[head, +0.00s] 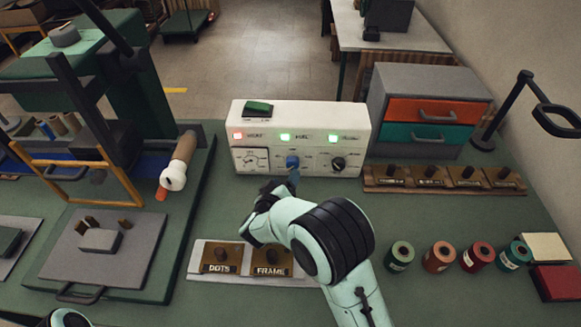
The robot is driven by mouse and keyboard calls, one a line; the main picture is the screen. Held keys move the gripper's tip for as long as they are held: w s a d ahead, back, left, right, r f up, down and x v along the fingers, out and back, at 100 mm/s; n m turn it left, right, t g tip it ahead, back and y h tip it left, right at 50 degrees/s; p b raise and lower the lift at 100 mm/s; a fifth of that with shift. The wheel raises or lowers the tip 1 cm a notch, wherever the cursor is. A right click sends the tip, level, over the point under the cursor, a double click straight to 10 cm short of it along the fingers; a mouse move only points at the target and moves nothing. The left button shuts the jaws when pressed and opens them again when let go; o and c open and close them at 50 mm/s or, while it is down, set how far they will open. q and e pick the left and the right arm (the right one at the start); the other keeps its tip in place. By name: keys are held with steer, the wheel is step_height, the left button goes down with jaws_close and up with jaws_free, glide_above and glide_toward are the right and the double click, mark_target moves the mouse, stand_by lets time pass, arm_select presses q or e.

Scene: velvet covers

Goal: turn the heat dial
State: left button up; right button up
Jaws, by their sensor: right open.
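A white control box (300,117) stands at the back middle of the bench. Its front has a round gauge (250,161) at left, a blue dial (292,161) in the middle and a black dial (338,163) at right.
A press with an orange frame (88,163) stands at left. A plate with DOTS and FRAME blocks (220,259) lies below my right gripper. Right are a rack of stamps (428,181), a drawer cabinet (432,84), several spools (438,257) and a lamp (512,100).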

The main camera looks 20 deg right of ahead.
mark_target(292, 166)
steer(key=x, duration=0.7)
steer(key=shift+w+d+f, duration=0.15)
steer(key=shift+w+d, duration=0.05)
steer(key=shift+w, duration=0.1)
steer(key=c, duration=1.1)
